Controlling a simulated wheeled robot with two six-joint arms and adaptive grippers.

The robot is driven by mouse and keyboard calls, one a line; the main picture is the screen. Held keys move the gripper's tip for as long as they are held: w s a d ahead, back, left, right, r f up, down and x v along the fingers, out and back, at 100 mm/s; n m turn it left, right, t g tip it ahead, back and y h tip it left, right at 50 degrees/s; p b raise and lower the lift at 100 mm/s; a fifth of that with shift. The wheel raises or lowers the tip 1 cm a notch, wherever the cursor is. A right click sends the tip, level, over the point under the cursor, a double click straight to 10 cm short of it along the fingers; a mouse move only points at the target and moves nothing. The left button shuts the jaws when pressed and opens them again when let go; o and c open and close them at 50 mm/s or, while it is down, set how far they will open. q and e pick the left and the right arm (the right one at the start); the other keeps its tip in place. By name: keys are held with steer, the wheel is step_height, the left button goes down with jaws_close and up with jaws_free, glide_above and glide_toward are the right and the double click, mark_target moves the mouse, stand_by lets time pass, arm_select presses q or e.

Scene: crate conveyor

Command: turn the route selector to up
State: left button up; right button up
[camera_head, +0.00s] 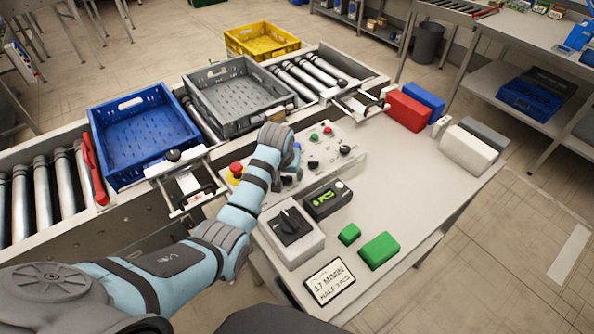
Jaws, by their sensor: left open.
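A larger black rotary switch (290,222) sits on a separate grey box nearer me. The labels are too small to read, so I cannot tell which knob is the route selector or its setting. My left gripper (293,168) is open over the middle of the panel. My right gripper is not in view.
A blue crate (120,102) and a grey crate (272,105) stand on the roller conveyor, with a yellow crate (245,33) behind. A display box (327,200), green blocks (379,250) and a label card (329,281) lie nearby.

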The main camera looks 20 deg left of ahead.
arm_select(q)
steer(key=shift+w+a+f, duration=0.1)
steer(key=shift+w+f, duration=0.15)
steer(key=shift+f, duration=0.05)
steer(key=shift+s, duration=0.1)
steer(key=shift+s+r, duration=0.45)
steer(key=shift+s, duration=0.15)
steer(key=c, duration=0.9)
jaws_close()
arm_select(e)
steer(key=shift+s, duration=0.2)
